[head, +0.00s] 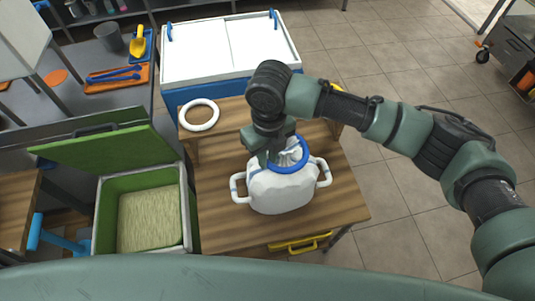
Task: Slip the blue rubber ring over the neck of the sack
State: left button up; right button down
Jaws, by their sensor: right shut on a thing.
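The white sack (282,192) stands upright on the wooden table, with a white handle loop on each side. Its gathered white neck (290,151) shows inside the blue rubber ring (291,171). The ring looks to be around the neck at the top of the sack; I cannot tell how far down it sits. My right gripper (269,158) points down at the ring's left side and is shut on the ring. The gripper and wrist hide that side of the ring and part of the neck. My left gripper is out of view.
A white ring (185,115) lies at the wooden table's (222,218) back left. A blue-and-white chest (240,50) stands behind. A green open box (101,215) with its lid raised stands left. A yellow handle (300,243) shows below the front edge. Tiled floor is free at right.

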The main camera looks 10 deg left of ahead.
jog(key=shift+p, duration=0.3)
dwell(0.4)
jog(key=c, duration=0.9)
grip_release()
jog(key=shift+w+r+p, duration=0.1)
jog(key=shift+r+p, duration=0.65)
jog(key=shift+r, duration=0.1)
notch_tip(320, 180, up, 7)
jog(key=p, duration=0.6)
jog(key=shift+r, duration=0.2)
